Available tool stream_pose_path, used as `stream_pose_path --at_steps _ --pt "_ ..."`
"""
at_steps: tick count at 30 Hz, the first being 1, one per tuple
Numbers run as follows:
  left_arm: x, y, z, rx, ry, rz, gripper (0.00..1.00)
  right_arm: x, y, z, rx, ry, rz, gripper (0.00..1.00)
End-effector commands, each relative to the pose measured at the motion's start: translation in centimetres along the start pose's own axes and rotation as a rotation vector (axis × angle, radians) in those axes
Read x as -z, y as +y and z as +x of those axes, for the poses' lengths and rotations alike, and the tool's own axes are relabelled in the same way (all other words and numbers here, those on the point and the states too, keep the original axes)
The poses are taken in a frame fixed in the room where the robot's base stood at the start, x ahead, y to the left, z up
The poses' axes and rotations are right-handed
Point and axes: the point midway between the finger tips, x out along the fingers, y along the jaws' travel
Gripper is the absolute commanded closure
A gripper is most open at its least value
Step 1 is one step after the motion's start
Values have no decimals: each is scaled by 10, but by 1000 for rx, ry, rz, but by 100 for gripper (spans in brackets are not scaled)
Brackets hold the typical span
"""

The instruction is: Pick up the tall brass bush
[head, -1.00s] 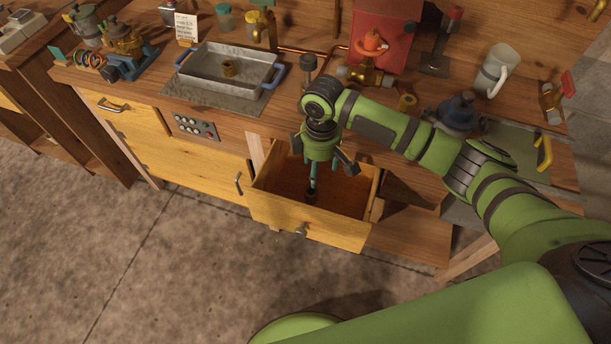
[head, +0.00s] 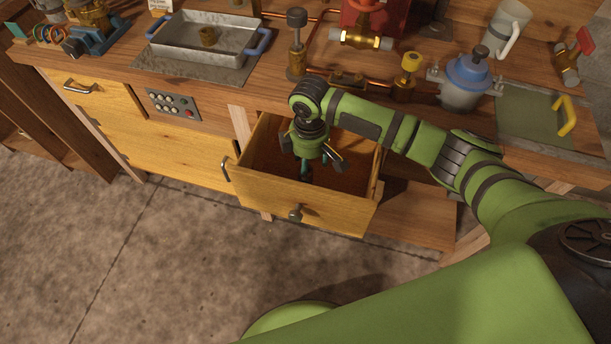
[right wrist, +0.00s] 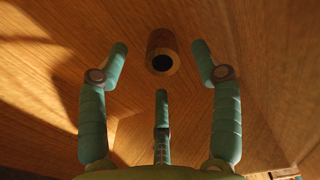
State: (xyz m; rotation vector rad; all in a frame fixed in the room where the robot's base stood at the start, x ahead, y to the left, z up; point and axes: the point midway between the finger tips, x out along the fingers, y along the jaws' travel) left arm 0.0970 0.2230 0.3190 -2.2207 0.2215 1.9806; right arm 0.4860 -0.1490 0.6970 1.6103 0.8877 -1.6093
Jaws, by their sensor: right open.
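A brass bush (right wrist: 161,42), a brownish cylinder with a dark round bore, is on the wooden floor of the open drawer (head: 318,205) in the right wrist view. My right gripper (head: 309,168) reaches down into the drawer. Its fingers (right wrist: 160,80) are open, with the bush just beyond and between the two outer fingertips, apart from them. In the head view the gripper hides this bush. My left gripper is not in view.
The drawer walls stand close around my right gripper. The bench above holds the metal tray (head: 168,46), copper piping with brass valves (head: 360,39), a blue-lidded pot (head: 464,80) and a pale mug (head: 508,25). The floor in front is clear.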

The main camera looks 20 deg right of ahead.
Motion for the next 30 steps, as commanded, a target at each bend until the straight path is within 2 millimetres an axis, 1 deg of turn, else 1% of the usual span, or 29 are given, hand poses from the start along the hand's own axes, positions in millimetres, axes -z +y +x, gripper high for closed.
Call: stream_pose_path --at_steps 6,9,12,18,19,20,21,23,24,30 --pt "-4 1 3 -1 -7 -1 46 4 2 33 1 -2 1 35" --pt "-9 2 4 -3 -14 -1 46 4 2 45 0 -2 0 35" --pt "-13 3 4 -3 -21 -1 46 4 2 49 0 -1 0 35" --pt "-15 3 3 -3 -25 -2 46 4 2 49 -1 0 0 35" --pt "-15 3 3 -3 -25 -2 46 4 2 49 -1 0 0 43" --pt "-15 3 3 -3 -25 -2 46 4 2 49 -1 0 0 55" --pt "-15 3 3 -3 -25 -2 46 4 2 49 -1 0 0 71" --pt "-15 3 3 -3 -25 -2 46 4 2 49 -1 0 0 95" --pt "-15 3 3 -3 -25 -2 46 4 2 49 -1 0 0 98" --pt "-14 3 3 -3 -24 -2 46 4 2 49 -1 0 0 98"
